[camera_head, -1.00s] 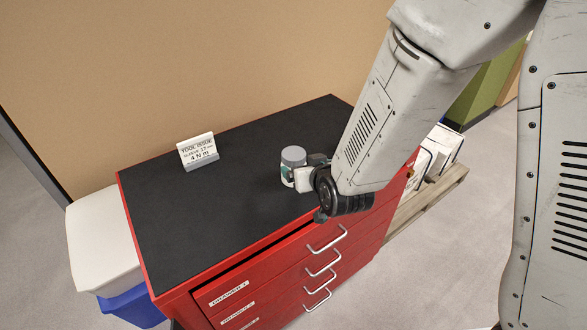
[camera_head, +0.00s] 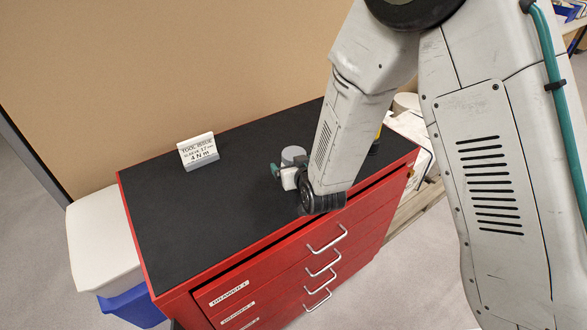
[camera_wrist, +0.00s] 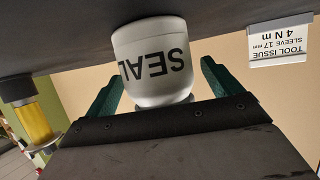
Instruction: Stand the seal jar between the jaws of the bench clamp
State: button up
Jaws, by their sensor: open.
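The seal jar (camera_head: 293,154) stands upright on the black top of the red drawer cabinet, its grey lid showing in the head view. In the wrist view, which is upside down, the white seal jar (camera_wrist: 152,62) shows the word SEAL. My gripper (camera_head: 287,168) is low over the top, right by the jar. In the wrist view, the two green fingers of my gripper (camera_wrist: 162,70) are spread, one on each side of the jar, with gaps visible. The bench clamp is not in view.
A white sign reading TOOL ISSUE (camera_head: 198,151) stands at the back left of the cabinet top (camera_head: 190,220). A yellow cylinder with dark and pale ends (camera_wrist: 35,120) stands off to one side, mostly hidden by my arm in the head view. The left of the top is clear.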

jog(key=c, duration=1.6)
jog(key=shift+r, duration=0.15)
